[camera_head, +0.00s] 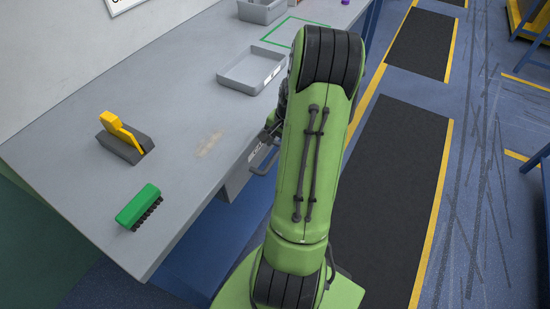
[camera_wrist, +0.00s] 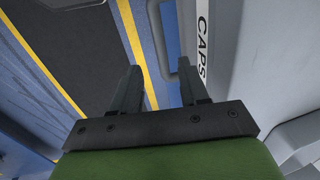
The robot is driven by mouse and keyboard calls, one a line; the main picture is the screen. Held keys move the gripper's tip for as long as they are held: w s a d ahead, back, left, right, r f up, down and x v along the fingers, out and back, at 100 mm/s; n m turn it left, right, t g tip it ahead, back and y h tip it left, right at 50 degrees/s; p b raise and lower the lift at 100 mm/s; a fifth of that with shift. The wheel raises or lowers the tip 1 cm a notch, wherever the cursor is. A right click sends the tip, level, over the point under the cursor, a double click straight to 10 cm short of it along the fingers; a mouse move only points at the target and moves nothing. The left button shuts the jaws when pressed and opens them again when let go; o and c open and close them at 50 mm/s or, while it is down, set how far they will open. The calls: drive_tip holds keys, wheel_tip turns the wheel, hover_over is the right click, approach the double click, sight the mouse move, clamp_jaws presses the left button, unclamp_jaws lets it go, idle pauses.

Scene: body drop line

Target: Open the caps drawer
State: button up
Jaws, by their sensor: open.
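The caps drawer (camera_head: 238,178) is a grey unit under the table's front edge, with a "CAPS" label on its front. In the wrist view the label (camera_wrist: 203,42) is at the upper right. The drawer's grey bar handle (camera_head: 264,160) sticks out from the front, partly hidden by my arm. It also shows in the wrist view (camera_wrist: 153,22), just beyond the fingertips. My gripper (camera_wrist: 158,80) is open and empty, with its right finger close to the handle's near end. I cannot tell whether they touch.
On the grey table (camera_head: 170,100) are a green brush (camera_head: 138,205), a yellow-handled tool on a dark block (camera_head: 125,138), a shallow grey tray (camera_head: 250,70) and a grey bin (camera_head: 262,11).

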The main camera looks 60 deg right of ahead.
sight(274, 158)
drive_tip(key=f, duration=0.3)
drive_tip(key=w+f+b, duration=0.1)
drive_tip(key=f, duration=0.2)
drive_tip(key=shift+w+f, duration=0.2)
drive_tip(key=shift+f, duration=0.15)
clamp_jaws()
